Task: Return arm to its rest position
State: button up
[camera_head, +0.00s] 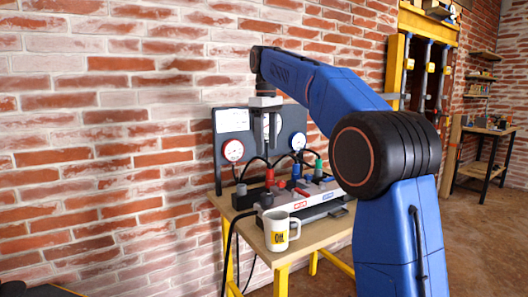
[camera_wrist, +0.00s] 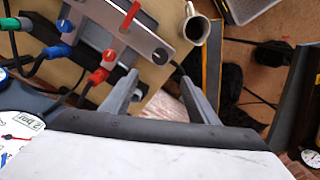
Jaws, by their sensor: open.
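My blue arm reaches up and over the bench, and my gripper (camera_head: 265,148) hangs down from its end in front of the gauge panel. In the wrist view the two grey fingers of my gripper (camera_wrist: 158,73) are spread apart with nothing between them. In the head view its tips are above the test rig (camera_head: 303,197), near its red connector; I cannot tell how large the gap is. The rig has red, blue and green connectors with black hoses. The gauge panel (camera_head: 289,127) stands upright behind the rig and is partly hidden by my gripper and arm.
A white mug (camera_head: 277,236) stands at the front edge of the wooden bench (camera_head: 327,238), beside the rig; it also shows in the wrist view (camera_wrist: 194,30). A brick wall (camera_head: 110,150) is close behind. A yellow rack (camera_head: 396,70) and another table (camera_head: 487,131) stand to the right.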

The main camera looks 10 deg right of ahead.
jog(key=shift+r, duration=0.3)
jog(key=s+d+f+m+t, duration=0.1)
jog(key=s+d+f, duration=0.15)
jog(key=s, duration=0.45)
jog(key=s+d+f+m, duration=0.1)
jog(key=s+f+m, duration=0.15)
jog(key=s, duration=0.45)
jog(key=s+d+f+m+t, duration=0.1)
jog(key=s+d+f, duration=0.1)
jog(key=s+f, duration=0.35)
jog(key=s+d+f+m+t, duration=0.2)
jog(key=s+f+m, duration=0.2)
jog(key=s+f, duration=1.6)
jog(key=shift+s+f+t, duration=0.3)
jog(key=shift+s, duration=0.65)
jog(key=shift+m, duration=0.25)
dwell(0.7)
